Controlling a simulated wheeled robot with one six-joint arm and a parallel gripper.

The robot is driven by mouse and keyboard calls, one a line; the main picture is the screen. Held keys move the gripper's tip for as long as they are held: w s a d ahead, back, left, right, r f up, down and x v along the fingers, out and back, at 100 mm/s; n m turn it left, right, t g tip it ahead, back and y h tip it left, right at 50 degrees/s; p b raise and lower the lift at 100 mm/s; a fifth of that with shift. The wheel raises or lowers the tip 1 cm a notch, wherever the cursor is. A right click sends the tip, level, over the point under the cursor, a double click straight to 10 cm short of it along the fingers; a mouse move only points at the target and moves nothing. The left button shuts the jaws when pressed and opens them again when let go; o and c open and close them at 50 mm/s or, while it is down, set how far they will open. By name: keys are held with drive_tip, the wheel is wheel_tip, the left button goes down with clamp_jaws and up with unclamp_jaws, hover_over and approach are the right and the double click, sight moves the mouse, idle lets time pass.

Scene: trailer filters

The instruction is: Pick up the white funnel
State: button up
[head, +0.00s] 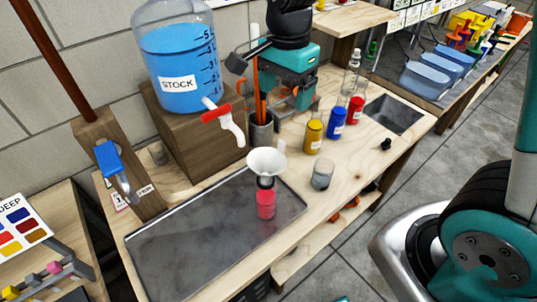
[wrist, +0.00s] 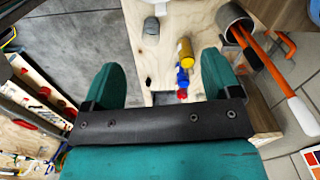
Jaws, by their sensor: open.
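The white funnel (head: 266,161) sits wide end up on the neck of a bottle of pink-red liquid (head: 266,204), which stands upright on the metal tray (head: 190,248). My teal gripper (head: 287,103) is above the back of the bench, behind and right of the funnel and apart from it. In the wrist view its two fingers (wrist: 160,67) are spread with nothing held between them.
Yellow (head: 313,137), blue (head: 336,122) and red (head: 355,110) bottles stand near my gripper. A glass cup (head: 322,174) is right of the funnel. A holder (head: 261,130) with orange-handled tools and a STOCK jug (head: 180,65) on a wooden block are behind. The tray's left is clear.

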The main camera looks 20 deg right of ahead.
drive_tip(key=p, duration=0.3)
approach(281, 151)
drive_tip(key=f, duration=0.5)
drive_tip(key=shift+w+d+f, duration=0.1)
drive_tip(key=shift+w+d, duration=0.1)
drive_tip(key=shift+d, duration=0.1)
drive_tip(key=shift+a+f+p, duration=0.2)
drive_tip(key=shift+f+p, duration=0.95)
drive_tip(key=shift+f, duration=1.6)
clamp_jaws()
